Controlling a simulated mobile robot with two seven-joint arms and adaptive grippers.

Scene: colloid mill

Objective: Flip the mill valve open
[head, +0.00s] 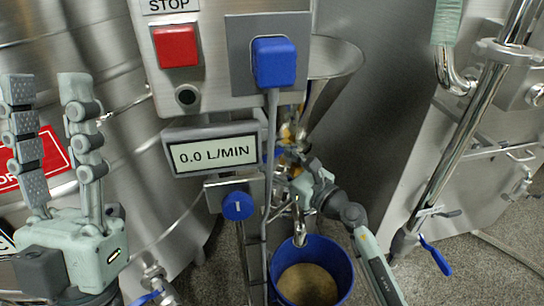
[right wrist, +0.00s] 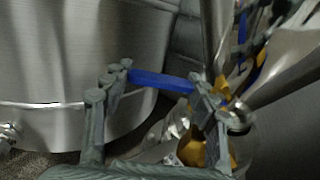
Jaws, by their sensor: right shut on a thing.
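The mill valve's blue handle (right wrist: 162,81) shows in the right wrist view, spanning between the two fingers of my right gripper (right wrist: 160,88). The gripper is shut on it. In the head view my right gripper (head: 302,176) is below the steel funnel (head: 333,62), beside the orange and metal mill parts, and hides most of the handle. The flow display (head: 214,153) reads 0.0 L/MIN. My left gripper (head: 46,88) is open and empty at the left, with its fingers pointing up.
A blue knob (head: 237,206) is below the display. A blue bucket (head: 338,253) with tan contents stands below my right gripper. Steel tanks and pipes flank the mill.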

